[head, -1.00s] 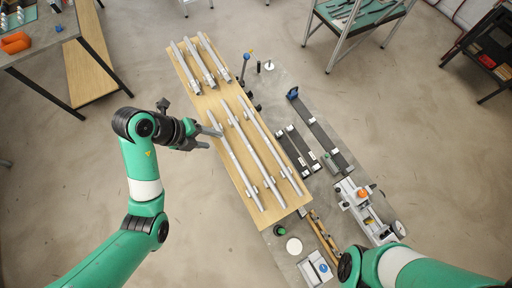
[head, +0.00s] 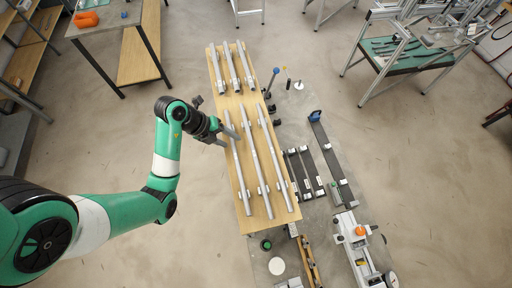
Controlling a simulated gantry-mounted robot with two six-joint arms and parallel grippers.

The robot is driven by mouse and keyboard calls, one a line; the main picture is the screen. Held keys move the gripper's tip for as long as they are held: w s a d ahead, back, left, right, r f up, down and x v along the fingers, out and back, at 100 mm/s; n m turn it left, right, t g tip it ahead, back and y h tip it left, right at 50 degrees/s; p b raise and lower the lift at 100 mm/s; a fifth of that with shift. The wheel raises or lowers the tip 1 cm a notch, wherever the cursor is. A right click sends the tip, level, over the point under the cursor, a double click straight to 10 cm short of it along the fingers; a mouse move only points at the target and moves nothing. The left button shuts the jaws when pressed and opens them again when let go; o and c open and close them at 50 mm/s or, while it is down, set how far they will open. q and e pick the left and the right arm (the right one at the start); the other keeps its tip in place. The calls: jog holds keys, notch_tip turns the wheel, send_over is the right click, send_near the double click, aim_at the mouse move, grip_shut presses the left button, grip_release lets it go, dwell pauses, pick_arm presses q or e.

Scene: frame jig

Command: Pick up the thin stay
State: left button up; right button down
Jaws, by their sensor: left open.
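Several grey metal bars lie on a long wooden board (head: 246,222) in two rows. The near row has a left bar (head: 237,165), a middle bar (head: 256,158) and a right bar (head: 272,150), which looks slimmest. The far row has three shorter bars, a left one (head: 217,68), a middle one (head: 231,66) and a right one (head: 245,65). I cannot tell surely which is the thin stay. My left gripper (head: 231,140) is open and empty at the board's left edge, beside the near row's left bar. My right gripper is out of view.
Right of the board is a grey bench top with dark rails (head: 331,162), a clamp device with an orange knob (head: 360,231) and a white disc (head: 277,266). A table with an orange item (head: 86,19) stands back left. A green-topped stand (head: 405,56) is back right.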

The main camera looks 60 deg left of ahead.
pick_arm(q)
jog(key=shift+f, duration=0.15)
jog(key=shift+a, duration=0.1)
grip_shut()
dwell(0.4)
